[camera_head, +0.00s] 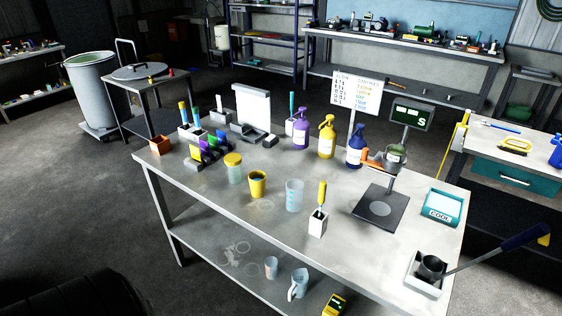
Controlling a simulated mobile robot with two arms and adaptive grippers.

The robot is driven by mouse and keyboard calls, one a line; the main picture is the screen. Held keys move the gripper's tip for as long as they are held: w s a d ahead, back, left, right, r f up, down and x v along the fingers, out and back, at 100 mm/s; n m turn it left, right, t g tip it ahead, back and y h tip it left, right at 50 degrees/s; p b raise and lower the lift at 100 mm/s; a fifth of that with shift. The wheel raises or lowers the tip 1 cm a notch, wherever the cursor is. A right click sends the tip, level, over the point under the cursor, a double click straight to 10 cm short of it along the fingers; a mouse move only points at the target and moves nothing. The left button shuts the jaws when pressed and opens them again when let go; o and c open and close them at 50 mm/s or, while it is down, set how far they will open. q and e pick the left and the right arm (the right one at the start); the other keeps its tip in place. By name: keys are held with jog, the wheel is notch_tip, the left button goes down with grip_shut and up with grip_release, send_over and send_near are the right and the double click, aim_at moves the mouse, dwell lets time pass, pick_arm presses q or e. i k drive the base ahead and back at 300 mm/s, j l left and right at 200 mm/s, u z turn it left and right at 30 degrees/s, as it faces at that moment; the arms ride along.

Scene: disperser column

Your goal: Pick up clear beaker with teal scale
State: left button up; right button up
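The clear beaker with teal scale (294,195) stands upright on the grey metal table (330,262), near the middle of its top. It looks empty, and teal marks show on its side. Nothing holds it. A yellow cup (257,184) stands to its left and a white holder (318,223) with a yellow-handled tool to its right, both apart from it. Neither of my grippers shows in this view.
A yellow-lidded jar (234,168) stands left of the yellow cup. Purple (301,133), yellow (327,138) and blue (356,152) pump bottles stand behind. A dark flat plate (381,208) lies to the right. A clear jug (298,284) is on the lower shelf.

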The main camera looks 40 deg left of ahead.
aim_at(294, 188)
jog(key=u, duration=1.15)
jog(key=i+l+z, duration=0.35)
jog(key=i+l, duration=0.1)
jog(key=l, duration=0.1)
